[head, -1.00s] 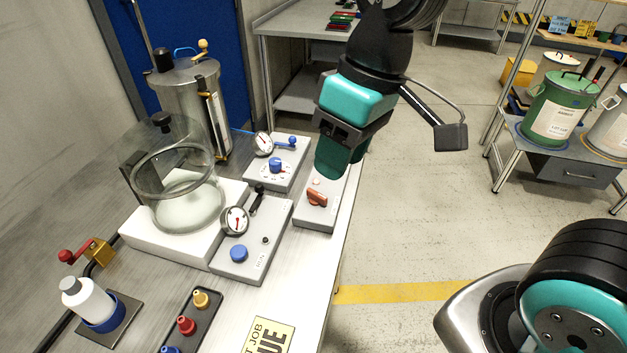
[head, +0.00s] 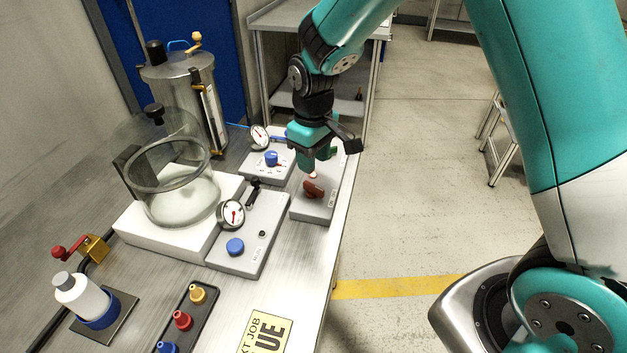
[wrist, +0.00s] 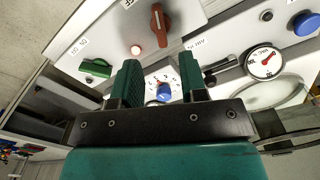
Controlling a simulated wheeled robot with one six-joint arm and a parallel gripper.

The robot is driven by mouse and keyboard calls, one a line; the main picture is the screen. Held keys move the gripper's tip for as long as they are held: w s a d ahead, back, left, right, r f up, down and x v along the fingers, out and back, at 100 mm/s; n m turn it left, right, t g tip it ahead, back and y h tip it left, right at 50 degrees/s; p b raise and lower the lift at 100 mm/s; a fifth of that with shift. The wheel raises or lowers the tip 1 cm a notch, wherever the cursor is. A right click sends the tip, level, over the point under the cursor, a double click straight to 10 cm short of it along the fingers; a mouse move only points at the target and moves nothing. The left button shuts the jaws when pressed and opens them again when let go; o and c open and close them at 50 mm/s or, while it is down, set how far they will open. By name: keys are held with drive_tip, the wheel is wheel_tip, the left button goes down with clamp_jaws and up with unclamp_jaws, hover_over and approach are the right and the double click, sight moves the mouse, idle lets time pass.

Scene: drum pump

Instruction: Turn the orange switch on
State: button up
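The orange switch (head: 313,189) is a lever knob on a grey panel (head: 318,211) near the right edge of the bench. It looks dark in shade in the head view. In the wrist view the orange switch (wrist: 160,29) stands roughly upright in the picture, ahead of my fingers. My gripper (head: 309,168) is just above and behind the switch in the head view; I cannot tell if they touch there. In the wrist view my gripper (wrist: 160,66) has its two green fingers well apart, with nothing gripped and a gap to the switch.
A small pale, reddish lamp (wrist: 136,50) and a green switch (wrist: 97,68) share the panel. Neighbouring panels carry a blue knob (head: 271,158), another blue knob (head: 235,246) and a gauge (head: 231,213). A glass chamber (head: 175,175) stands left. Open floor lies right.

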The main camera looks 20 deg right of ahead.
sight(314, 186)
wheel_tip(314, 186, down, 8)
drive_tip(key=shift+r+p, duration=0.25)
drive_tip(key=shift+p, duration=0.1)
